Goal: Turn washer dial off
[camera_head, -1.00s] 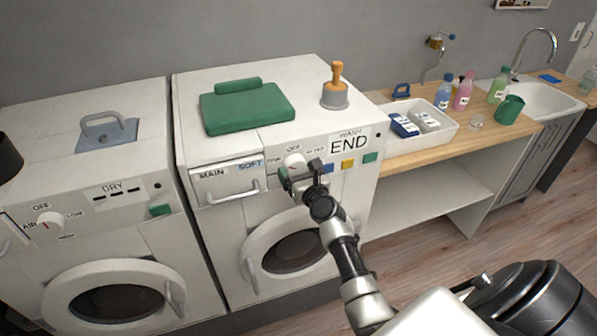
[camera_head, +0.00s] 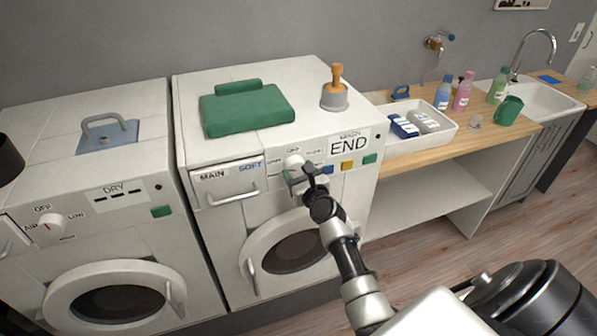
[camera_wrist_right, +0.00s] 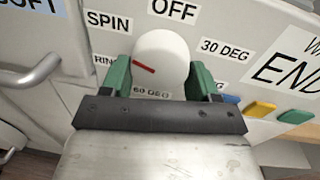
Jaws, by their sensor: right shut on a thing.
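The washer (camera_head: 225,240) has a white dial (camera_head: 294,162) on its front panel, left of a display reading END. In the right wrist view the dial (camera_wrist_right: 168,50) has a red mark pointing left and slightly up, toward the gap between the SPIN label (camera_wrist_right: 108,21) and the partly hidden RINSE label (camera_wrist_right: 103,61). The OFF label (camera_wrist_right: 174,10) is above the dial. My right gripper (camera_head: 300,178) is shut on the dial, its green pads on either side of it. My left gripper is not in view.
A dryer (camera_head: 90,225) stands left of the washer. A green folded cloth (camera_head: 245,108) and a plunger-like tool (camera_head: 335,90) sit on the washer top. Blue, yellow and green buttons (camera_wrist_right: 260,109) lie right of the dial. A wooden counter (camera_head: 410,157) is at the right.

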